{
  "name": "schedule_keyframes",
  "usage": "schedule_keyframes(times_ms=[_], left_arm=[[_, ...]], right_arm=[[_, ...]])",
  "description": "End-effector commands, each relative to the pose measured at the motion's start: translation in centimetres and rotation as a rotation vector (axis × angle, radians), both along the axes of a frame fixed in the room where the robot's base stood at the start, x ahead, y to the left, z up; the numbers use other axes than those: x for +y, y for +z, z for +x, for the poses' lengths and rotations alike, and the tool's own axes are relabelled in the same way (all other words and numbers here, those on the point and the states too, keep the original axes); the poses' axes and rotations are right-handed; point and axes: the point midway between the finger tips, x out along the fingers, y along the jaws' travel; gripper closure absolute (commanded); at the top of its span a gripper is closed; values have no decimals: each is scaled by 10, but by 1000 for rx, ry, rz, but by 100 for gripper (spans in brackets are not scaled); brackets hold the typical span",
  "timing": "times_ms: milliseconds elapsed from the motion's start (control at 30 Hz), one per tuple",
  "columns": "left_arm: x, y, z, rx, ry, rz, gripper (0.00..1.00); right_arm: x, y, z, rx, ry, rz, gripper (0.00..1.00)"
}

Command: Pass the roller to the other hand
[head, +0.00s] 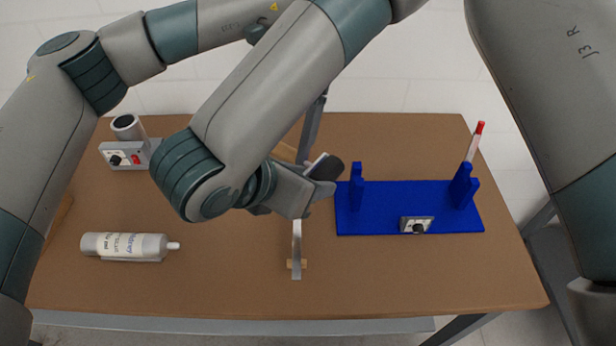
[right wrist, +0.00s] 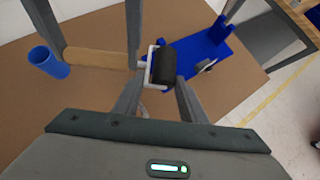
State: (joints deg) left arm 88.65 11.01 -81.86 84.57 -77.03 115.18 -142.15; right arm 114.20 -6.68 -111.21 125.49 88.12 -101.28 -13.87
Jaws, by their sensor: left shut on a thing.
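The roller (right wrist: 163,66) has a black cylinder in a white frame and a light wooden handle (right wrist: 95,58), seen in the right wrist view. My left gripper (right wrist: 98,58) comes in from the top there, with its grey fingers at the two ends of the handle, shut on it. My right gripper (right wrist: 160,82) has its fingers apart, with the black cylinder showing between them; whether they touch it cannot be told. In the head view, my right gripper (head: 325,185) is over the middle of the table, and its forearm hides most of my left gripper and the roller.
The brown table (head: 400,285) holds a blue fixture (head: 385,218) at the right, with uprights and a red-tipped stick. A white bottle (head: 125,246) lies front left, and a grey device (head: 125,157) stands behind it. A pale strip (head: 297,240) with a wooden piece is front centre.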

Motion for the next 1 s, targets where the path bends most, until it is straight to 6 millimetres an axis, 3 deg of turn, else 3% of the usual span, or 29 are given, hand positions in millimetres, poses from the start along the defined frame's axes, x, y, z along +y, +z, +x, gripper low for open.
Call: schedule_keyframes(times_ms=[33, 67, 100, 133, 667, 1000], left_arm=[[0, 0, 0, 0, 0, -1, 47], [0, 0, 0, 1, 0, -1, 11], [0, 0, 0, 1, -1, -1, 2], [0, 0, 0, 1, -1, -1, 0], [-4, 7, 1, 2, -3, -4, 0], [-13, 49, 16, -3, 1, -1, 0]], right_arm=[[0, 0, 0, -1, 0, 1, 91], [0, 1, 0, -2, 0, 0, 91], [0, 1, 0, -2, 0, 0, 91], [0, 1, 0, -2, 0, 0, 91], [2, 1, 1, -3, 1, 5, 91], [1, 0, 0, -1, 1, 3, 91]])
